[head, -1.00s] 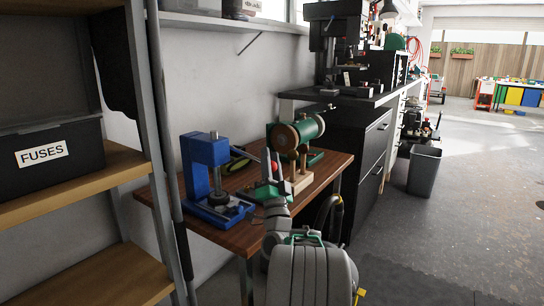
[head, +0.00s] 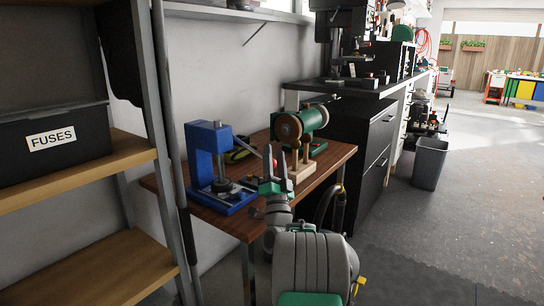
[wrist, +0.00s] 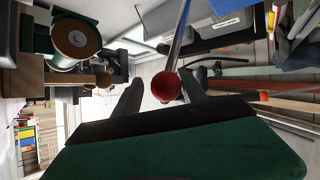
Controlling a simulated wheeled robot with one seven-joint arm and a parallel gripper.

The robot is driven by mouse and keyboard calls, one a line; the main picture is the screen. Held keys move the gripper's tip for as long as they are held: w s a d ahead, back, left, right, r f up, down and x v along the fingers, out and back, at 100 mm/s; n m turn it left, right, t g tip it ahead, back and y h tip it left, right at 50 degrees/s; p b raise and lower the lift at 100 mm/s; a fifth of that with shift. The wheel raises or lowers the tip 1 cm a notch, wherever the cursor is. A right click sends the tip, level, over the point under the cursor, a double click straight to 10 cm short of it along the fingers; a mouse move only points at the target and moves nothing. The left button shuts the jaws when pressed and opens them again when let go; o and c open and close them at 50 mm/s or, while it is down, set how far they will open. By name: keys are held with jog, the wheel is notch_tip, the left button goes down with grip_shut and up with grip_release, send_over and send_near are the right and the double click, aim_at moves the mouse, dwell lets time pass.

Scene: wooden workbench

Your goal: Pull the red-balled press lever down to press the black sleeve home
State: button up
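The blue press (head: 206,150) stands on the wooden bench, with a dark round part (head: 222,186) low on it that may be the black sleeve. The red ball (wrist: 164,87) sits at the end of a metal lever rod (wrist: 181,38) in the wrist view. In the head view, a bit of the red ball (head: 274,162) shows by my fingers. My gripper (head: 277,162) is open, its fingers pointing up, to the right of the press. In the wrist view, the ball appears between my gripper's spread fingers (wrist: 160,90), nearer the right one. Contact cannot be told.
Shelves with a FUSES bin (head: 52,140) stand at left, a dark cabinet (head: 365,150) at right.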

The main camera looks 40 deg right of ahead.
jog(key=shift+o, duration=1)
jog(key=shift+a, duration=0.1)
jog(key=shift+w+a+r, duration=0.15)
jog(key=shift+r, duration=0.3)
notch_tip(320, 180, up, 4)
jog(key=p, duration=0.3)
jog(key=shift+f, duration=0.25)
jog(key=s+a+r+p, duration=0.2)
jog(key=s+a+r, duration=0.6)
jog(key=s, duration=0.3)
jog(key=shift+s+r+p, duration=0.25)
jog(key=shift+r+p, duration=0.05)
jog(key=shift+r, duration=0.1)
